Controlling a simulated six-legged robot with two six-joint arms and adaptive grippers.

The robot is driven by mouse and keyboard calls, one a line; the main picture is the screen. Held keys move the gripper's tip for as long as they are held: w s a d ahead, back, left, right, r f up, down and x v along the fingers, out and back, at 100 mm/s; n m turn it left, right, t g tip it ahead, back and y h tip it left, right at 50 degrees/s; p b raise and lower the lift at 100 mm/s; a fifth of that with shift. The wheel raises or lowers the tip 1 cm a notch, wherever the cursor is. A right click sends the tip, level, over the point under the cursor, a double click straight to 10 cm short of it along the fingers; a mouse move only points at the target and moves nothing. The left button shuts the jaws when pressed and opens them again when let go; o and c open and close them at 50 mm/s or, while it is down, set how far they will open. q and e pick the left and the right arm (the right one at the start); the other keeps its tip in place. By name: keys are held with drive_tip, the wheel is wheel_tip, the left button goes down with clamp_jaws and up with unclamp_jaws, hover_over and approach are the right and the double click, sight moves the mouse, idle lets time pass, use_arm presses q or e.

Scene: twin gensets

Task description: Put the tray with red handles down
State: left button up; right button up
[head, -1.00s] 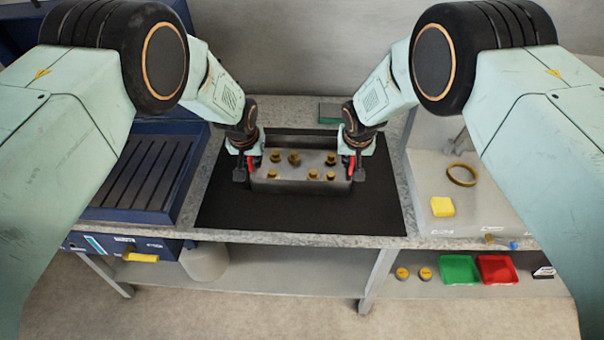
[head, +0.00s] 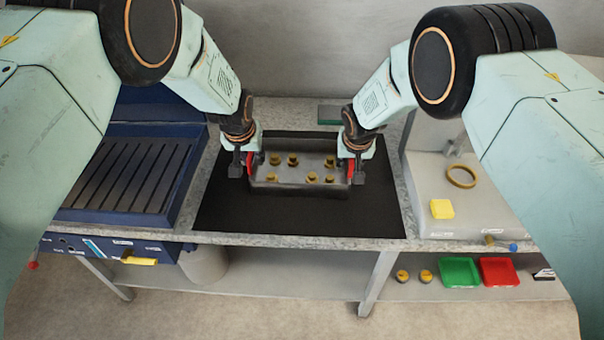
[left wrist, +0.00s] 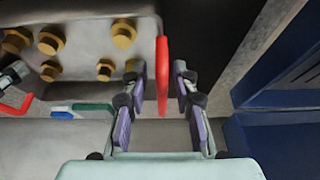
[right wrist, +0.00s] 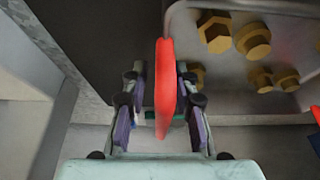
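The grey metal tray (head: 300,189) with brass bolts in it sits level on the black mat (head: 300,220) in the head view. Its left red handle (left wrist: 163,75) stands between the two fingers of my left gripper (left wrist: 158,105), with gaps on both sides. Its right red handle (right wrist: 165,90) stands between the fingers of my right gripper (right wrist: 160,105), closer to the right finger. Both grippers are open around the handles. In the head view, my left gripper (head: 241,168) and right gripper (head: 355,170) partly hide the handles.
A blue ribbed unit (head: 130,175) stands left of the mat. A grey block at right carries a brass ring (head: 461,175) and a yellow block (head: 442,209). A green tray (head: 460,271) and red tray (head: 499,271) lie on the lower shelf. The mat's front is clear.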

drive_tip(key=shift+s+r, duration=0.1)
drive_tip(key=shift+r, duration=0.05)
use_arm(q)
drive_tip(key=v, duration=0.8)
use_arm(e)
drive_tip(key=v, duration=1.1)
drive_tip(key=shift+r, duration=0.3)
use_arm(q)
drive_tip(key=shift+s+a+r, duration=0.1)
drive_tip(key=shift+a+r, duration=0.05)
